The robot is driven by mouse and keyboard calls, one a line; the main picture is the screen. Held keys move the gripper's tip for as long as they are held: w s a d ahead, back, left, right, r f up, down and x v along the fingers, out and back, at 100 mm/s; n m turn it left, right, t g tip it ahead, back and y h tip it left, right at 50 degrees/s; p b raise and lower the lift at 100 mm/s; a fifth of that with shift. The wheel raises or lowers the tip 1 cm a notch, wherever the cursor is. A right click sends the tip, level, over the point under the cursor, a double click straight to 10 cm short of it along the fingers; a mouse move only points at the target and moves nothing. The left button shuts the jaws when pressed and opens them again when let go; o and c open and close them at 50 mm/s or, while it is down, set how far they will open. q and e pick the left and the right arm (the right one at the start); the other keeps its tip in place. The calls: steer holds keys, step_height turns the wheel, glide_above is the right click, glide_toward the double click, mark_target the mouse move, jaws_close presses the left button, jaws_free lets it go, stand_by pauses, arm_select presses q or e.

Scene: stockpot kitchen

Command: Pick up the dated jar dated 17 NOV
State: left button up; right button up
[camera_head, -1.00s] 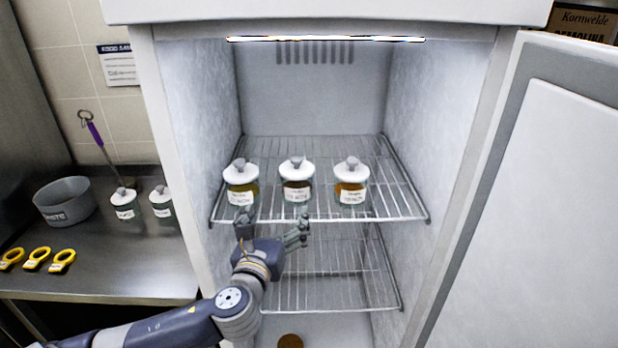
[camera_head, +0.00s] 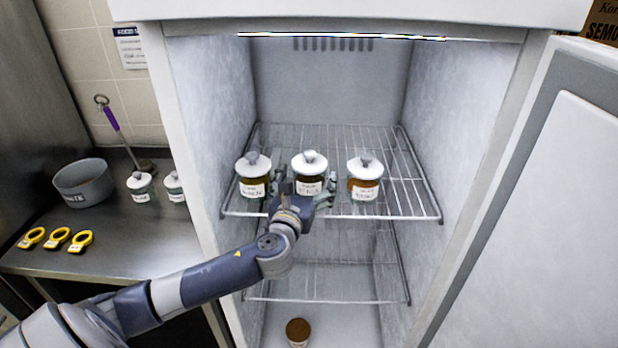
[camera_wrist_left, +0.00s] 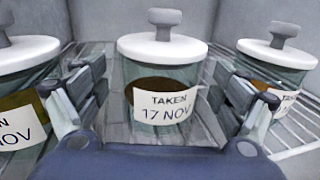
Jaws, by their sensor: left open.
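The middle jar (camera_head: 309,178) stands upright on the upper wire shelf. It has a white knobbed lid and dark brown contents. In the left wrist view its label reads TAKEN 17 NOV (camera_wrist_left: 166,107). My left gripper (camera_head: 306,184) is open in front of the middle jar, with one finger on each side. The left wrist view shows gaps between the fingers (camera_wrist_left: 165,100) and the glass. A second jar (camera_head: 253,180) stands to the left; its label shows NOV, the day cut off at the frame edge. A third jar (camera_head: 365,182) stands to the right, its label partly hidden by a finger.
The fridge door (camera_head: 540,220) stands open at right. A lower wire shelf (camera_head: 340,283) looks empty, and a brown-topped container (camera_head: 298,332) is on the fridge floor. The steel counter (camera_head: 110,235) at left holds a grey pot (camera_head: 84,184), two small jars and yellow-ringed items.

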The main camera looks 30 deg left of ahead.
arm_select(q)
steer(key=shift+w+a+r, duration=0.15)
steer(key=shift+w+a, duration=0.05)
steer(key=shift+w, duration=0.4)
steer(key=shift+w+a+f, duration=0.1)
steer(key=shift+w+f, duration=0.1)
steer(key=shift+w, duration=0.25)
steer(key=shift+s, duration=0.1)
steer(key=c, duration=1.7)
steer(key=shift+r, duration=0.15)
steer(key=c, duration=0.3)
arm_select(e)
steer(key=shift+a+r, duration=0.1)
steer(key=shift+r, duration=0.15)
steer(key=shift+w, duration=0.1)
